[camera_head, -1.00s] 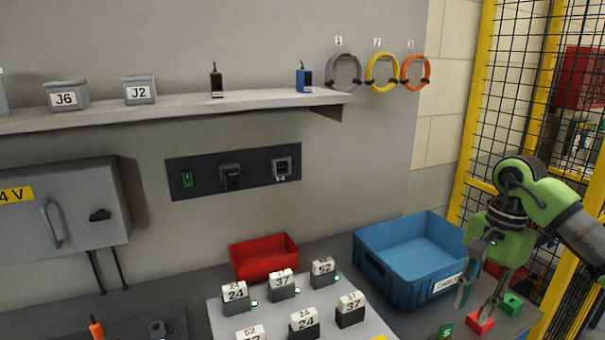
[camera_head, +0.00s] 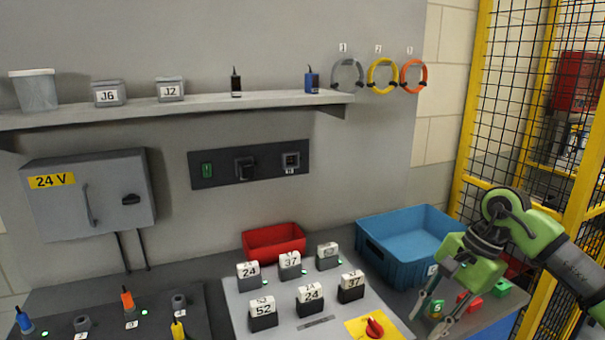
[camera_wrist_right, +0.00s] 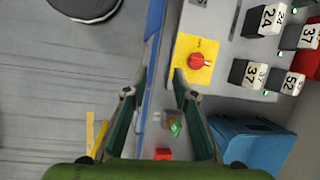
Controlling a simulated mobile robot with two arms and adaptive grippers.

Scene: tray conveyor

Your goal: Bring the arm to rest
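My right gripper (camera_head: 432,326) hangs over the right front of the bench in the head view, green with dark fingers. Its fingers are spread apart with nothing between their tips. In the right wrist view the two fingers (camera_wrist_right: 157,82) are also apart and empty. The right arm comes in from the right edge and is raised above the bench. A green marked block (camera_head: 437,308) shows beside the fingers, and a red block (camera_head: 469,301) and another green block (camera_head: 502,288) lie to the right. My left gripper is not in view.
A blue bin (camera_head: 374,246) stands behind the right gripper, with a red bin (camera_head: 253,251) farther left. A panel (camera_head: 240,318) holds several numbered blocks and a red knob (camera_head: 374,328) on yellow. A yellow-framed mesh fence (camera_head: 468,112) is at the right. Bare floor (camera_wrist_right: 60,90) shows in the wrist view.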

